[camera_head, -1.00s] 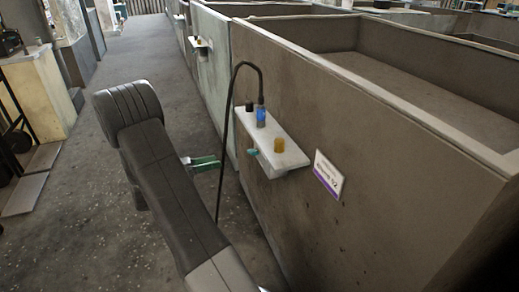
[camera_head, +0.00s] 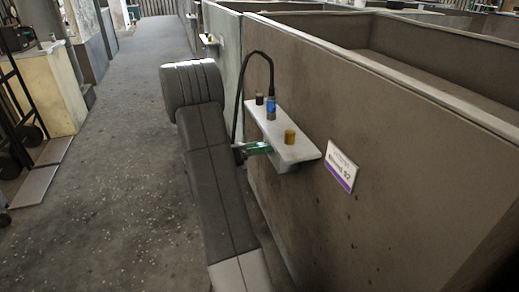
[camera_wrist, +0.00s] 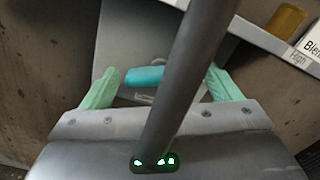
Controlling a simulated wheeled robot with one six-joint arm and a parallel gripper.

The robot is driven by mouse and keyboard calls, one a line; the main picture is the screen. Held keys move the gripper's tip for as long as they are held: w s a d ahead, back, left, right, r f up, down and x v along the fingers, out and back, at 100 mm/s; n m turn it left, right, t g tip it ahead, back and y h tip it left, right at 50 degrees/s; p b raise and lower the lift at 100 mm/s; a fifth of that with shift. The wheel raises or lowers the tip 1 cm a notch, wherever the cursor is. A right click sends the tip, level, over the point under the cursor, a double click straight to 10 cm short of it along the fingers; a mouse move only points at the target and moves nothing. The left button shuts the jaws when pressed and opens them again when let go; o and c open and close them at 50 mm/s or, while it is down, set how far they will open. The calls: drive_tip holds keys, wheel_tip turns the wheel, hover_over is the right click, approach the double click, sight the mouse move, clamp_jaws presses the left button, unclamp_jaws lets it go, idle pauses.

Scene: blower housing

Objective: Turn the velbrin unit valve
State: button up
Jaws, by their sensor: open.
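The valve shows as a teal handle (camera_wrist: 143,77) in the wrist view, lying roughly crosswise between my fingers, below the shelf edge. My gripper (camera_wrist: 163,72) is open, with one green finger on each side of the handle; the left finger looks nearer to it. I cannot tell if either touches. A dark hose crosses in front and hides part of the space between handle and right finger. In the head view my gripper (camera_head: 258,148) is at the left edge of the grey shelf (camera_head: 297,151), and the handle cannot be made out.
The shelf is fixed to a brown wall panel (camera_head: 400,165) and carries a yellow cap (camera_head: 290,137), a blue connector (camera_head: 271,105) and a black knob (camera_head: 259,99). The black hose (camera_head: 258,53) loops from the connector past my gripper. A sign (camera_head: 341,171) seems to begin "Blen".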

drive_tip(key=c, duration=1)
drive_tip(key=shift+m+p, duration=0.3)
drive_tip(key=shift+m, duration=0.4)
drive_tip(key=m, duration=0.4)
drive_tip(key=shift+w, duration=0.1)
drive_tip(key=o, duration=1)
drive_tip(key=p+v, duration=0.3)
drive_tip(key=v, duration=1.1)
drive_tip(key=shift+p, duration=0.35)
drive_tip(key=shift+d, duration=0.1)
